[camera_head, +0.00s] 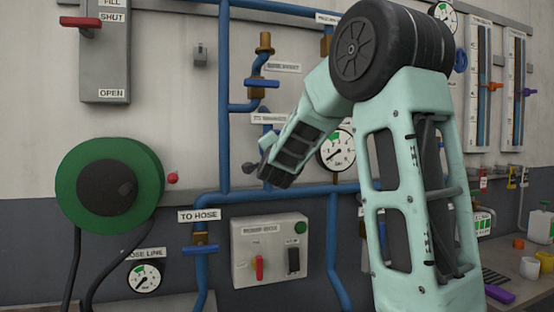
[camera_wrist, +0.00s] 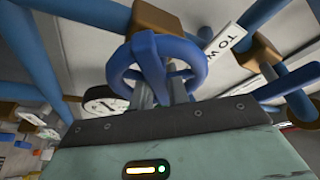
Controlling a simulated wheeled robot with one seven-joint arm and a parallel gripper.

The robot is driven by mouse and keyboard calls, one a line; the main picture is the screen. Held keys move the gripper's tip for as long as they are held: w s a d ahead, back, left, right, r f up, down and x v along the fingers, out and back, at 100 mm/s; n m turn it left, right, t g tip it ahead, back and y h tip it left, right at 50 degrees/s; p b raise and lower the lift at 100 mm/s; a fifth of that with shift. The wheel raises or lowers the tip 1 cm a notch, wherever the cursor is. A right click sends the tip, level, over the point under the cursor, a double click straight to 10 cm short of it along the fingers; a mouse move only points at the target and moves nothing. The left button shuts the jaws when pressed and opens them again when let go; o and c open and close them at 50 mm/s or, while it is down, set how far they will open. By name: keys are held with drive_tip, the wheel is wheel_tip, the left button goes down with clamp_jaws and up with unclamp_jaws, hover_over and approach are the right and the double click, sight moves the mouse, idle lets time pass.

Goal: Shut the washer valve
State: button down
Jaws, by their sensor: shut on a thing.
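The valve with the blue handwheel (camera_wrist: 157,68) fills the upper middle of the wrist view, with a brown fitting (camera_wrist: 158,17) behind it. The label beside it (camera_wrist: 222,45) reads "TO W" before it is cut off. My gripper (camera_wrist: 162,88) has its two grey fingers at the near part of the wheel and is shut on it. In the head view, the "TO WASHER" label (camera_head: 268,118) shows just above my wrist. My arm hides most of the valve and the fingertips there.
Blue pipes (camera_head: 224,100) run around the valve. A pressure gauge (camera_head: 338,150) is behind my arm. Below are a switch box (camera_head: 270,248) and the "TO HOSE" valve (camera_head: 200,249). A green hose reel (camera_head: 110,185) sticks out at left. A bench (camera_head: 525,285) stands at right.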

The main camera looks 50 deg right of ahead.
drive_tip(key=m+g+b, duration=0.1)
drive_tip(key=m, duration=0.1)
drive_tip(key=m+b, duration=0.1)
drive_tip(key=m, duration=0.1)
drive_tip(key=shift+f+g, duration=0.2)
drive_tip(key=shift+g, duration=0.2)
drive_tip(key=shift+s+d+f+m+g+y, duration=0.1)
drive_tip(key=shift+m+g+y, duration=0.2)
drive_tip(key=shift+m, duration=0.7)
drive_tip(key=shift+d+m+g+y, duration=0.1)
drive_tip(key=shift+m+g+y, duration=0.15)
drive_tip(key=shift+m, duration=0.75)
drive_tip(key=c, duration=1.4)
unclamp_jaws()
drive_tip(key=shift+o, duration=0.2)
drive_tip(key=shift+a, duration=0.15)
